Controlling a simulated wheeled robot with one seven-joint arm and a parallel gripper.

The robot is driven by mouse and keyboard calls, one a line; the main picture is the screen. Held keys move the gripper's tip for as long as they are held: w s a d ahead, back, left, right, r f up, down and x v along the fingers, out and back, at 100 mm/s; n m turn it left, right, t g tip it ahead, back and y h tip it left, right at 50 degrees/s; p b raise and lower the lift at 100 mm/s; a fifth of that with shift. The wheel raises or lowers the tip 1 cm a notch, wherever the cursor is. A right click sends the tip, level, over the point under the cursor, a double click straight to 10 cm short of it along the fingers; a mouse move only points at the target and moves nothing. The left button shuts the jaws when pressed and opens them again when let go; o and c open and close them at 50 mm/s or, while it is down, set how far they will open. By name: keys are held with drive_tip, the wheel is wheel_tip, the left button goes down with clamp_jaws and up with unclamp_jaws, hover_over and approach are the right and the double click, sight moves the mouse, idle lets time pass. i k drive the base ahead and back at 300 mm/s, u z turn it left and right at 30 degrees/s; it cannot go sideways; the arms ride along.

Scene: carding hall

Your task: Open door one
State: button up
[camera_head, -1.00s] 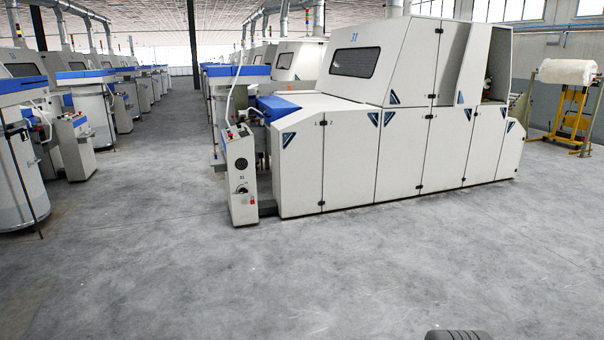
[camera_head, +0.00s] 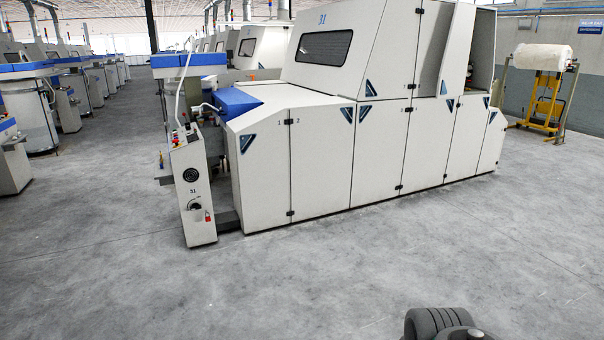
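Door one (camera_head: 261,185) is the white front panel at the left end of the machine numbered 31, with a small "1" near its upper right corner. It looks closed. A dark seam with two small black hinges or catches separates it from door two (camera_head: 322,165), marked "2". A blue-and-dark triangle sits at door one's upper left. My gripper is not in view. A dark grey rounded part of my arm shows at the bottom edge, right of centre, well apart from the door.
A control post (camera_head: 195,195) with a dial and a red padlock-like item stands just left of door one. Grey floor in front of the machine is clear. A yellow stand with a white roll (camera_head: 541,60) is at the right. More machines line the left.

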sight(262, 148)
drive_tip(key=u, duration=0.15)
drive_tip(key=i, duration=2.7)
drive_tip(key=u, duration=0.85)
drive_tip(key=i, duration=2.4)
drive_tip(key=u, duration=0.8)
drive_tip(key=i, duration=0.65)
drive_tip(key=u, duration=0.15)
